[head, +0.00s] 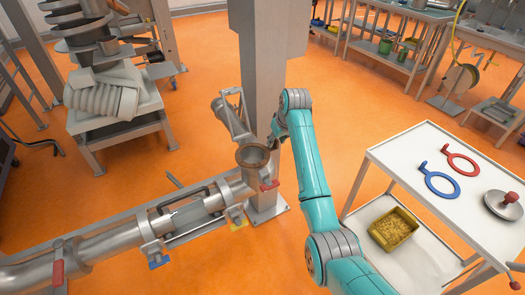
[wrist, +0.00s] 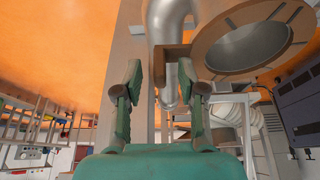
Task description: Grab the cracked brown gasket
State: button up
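The brown gasket (head: 252,155) is a flat ring lying on the round open mouth of the upright pipe, left of my arm in the head view. In the wrist view its ring (wrist: 211,67) shows large at the upper right, with a bent tab (wrist: 172,50) reaching left. No crack can be made out. My gripper (wrist: 158,85) is open, its two green fingers apart. In the head view my gripper (head: 274,141) is close to the gasket's right side and small.
A grey column (head: 262,70) stands right behind the pipe. A steel pipe line (head: 130,235) with red, blue and yellow handles runs left. A white cart (head: 400,150) at right carries a red ring (head: 462,163), a blue ring (head: 440,185) and a metal lid (head: 502,204).

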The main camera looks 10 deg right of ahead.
grip_shut()
jog(key=shift+r, duration=0.1)
